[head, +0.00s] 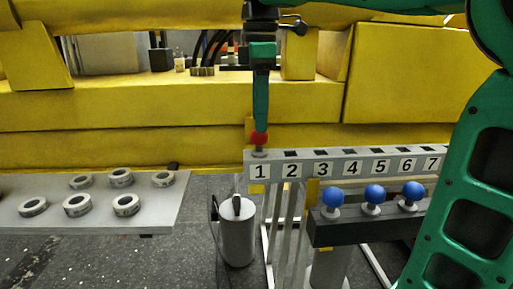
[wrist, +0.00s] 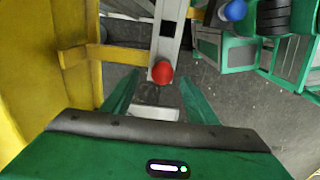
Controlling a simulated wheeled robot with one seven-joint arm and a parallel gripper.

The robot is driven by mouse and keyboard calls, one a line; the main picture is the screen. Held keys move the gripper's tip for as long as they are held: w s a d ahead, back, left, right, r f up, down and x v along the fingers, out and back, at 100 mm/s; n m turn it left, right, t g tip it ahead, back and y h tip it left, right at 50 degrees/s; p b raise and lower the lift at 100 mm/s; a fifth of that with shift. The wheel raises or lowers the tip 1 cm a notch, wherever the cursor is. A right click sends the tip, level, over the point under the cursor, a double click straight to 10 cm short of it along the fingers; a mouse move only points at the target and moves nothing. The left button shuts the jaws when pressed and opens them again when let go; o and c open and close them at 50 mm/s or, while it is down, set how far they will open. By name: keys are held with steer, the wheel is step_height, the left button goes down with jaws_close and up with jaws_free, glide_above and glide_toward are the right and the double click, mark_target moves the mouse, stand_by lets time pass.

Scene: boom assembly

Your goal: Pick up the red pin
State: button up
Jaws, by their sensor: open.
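The red pin (head: 259,138) stands upright at the slot labelled 1, at the left end of the grey numbered rack (head: 343,165). In the wrist view its round red head (wrist: 162,72) shows near the tips of my fingers. My gripper (head: 261,126) points down right above the pin in the head view. In the wrist view my gripper (wrist: 160,78) is open, with one green finger on each side of the red head. The head is between or just beyond the fingertips; I cannot tell which. The pin's lower part is mostly hidden.
Three blue-headed pins (head: 374,194) stand on a dark block (head: 370,228) in front of the rack. Several metal rings (head: 77,205) lie on a grey table (head: 150,212) at left. A grey cylinder (head: 237,238) stands below. The yellow boom (head: 180,105) lies close behind my gripper.

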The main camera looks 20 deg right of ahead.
mark_target(259, 138)
steer(key=shift+s+f, duration=0.1)
steer(key=shift+f, duration=0.5)
steer(key=shift+f, duration=0.15)
steer(key=shift+s+a+f, duration=0.1)
steer(key=shift+f, duration=2.35)
steer(key=c, duration=1.3)
